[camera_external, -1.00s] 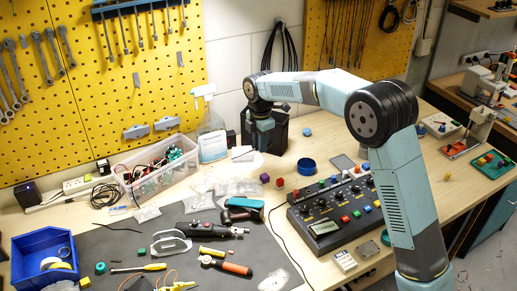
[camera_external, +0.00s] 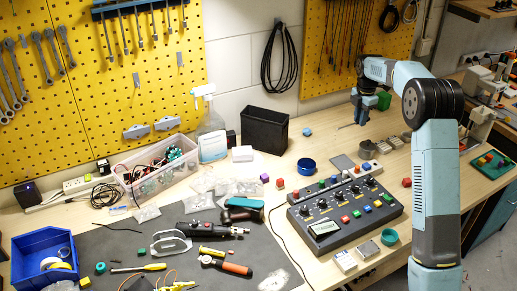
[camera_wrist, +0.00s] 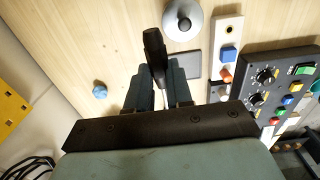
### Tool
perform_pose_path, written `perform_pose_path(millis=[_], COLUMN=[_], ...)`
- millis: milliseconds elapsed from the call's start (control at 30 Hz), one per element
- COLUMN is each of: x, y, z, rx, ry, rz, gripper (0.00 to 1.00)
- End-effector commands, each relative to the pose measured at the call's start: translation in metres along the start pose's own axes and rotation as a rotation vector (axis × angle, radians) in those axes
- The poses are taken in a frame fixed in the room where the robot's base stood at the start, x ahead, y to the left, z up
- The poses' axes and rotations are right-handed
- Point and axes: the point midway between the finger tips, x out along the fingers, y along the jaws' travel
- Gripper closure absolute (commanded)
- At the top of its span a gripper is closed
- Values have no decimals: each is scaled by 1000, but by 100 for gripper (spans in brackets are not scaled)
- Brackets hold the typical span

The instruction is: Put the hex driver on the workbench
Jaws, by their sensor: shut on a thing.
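My gripper (camera_external: 366,110) is over the back right part of the workbench (camera_external: 322,143), at the end of my raised arm. It is shut on the hex driver (camera_wrist: 154,48), whose dark handle shows between the two fingers (camera_wrist: 158,70) in the wrist view. In the external view, the driver's thin shaft (camera_external: 347,126) sticks out to the left of the gripper, nearly level. The driver looks close above the bench; I cannot tell if it touches. Most of its handle is hidden by the gripper in the external view.
A black bin (camera_external: 264,131) stands at the back wall, left of my gripper. A blue cap (camera_external: 307,132) lies on bare wood between them. A green block (camera_external: 384,99) is behind the gripper.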

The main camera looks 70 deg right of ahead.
Motion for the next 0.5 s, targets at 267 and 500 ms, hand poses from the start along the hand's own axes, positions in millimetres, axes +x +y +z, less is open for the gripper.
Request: perform_pose_path(millis=[267,500], x=[7,24], y=[4,41], z=[23,33], rx=[4,3], ry=[1,0], rz=[0,0], gripper=[100,100])
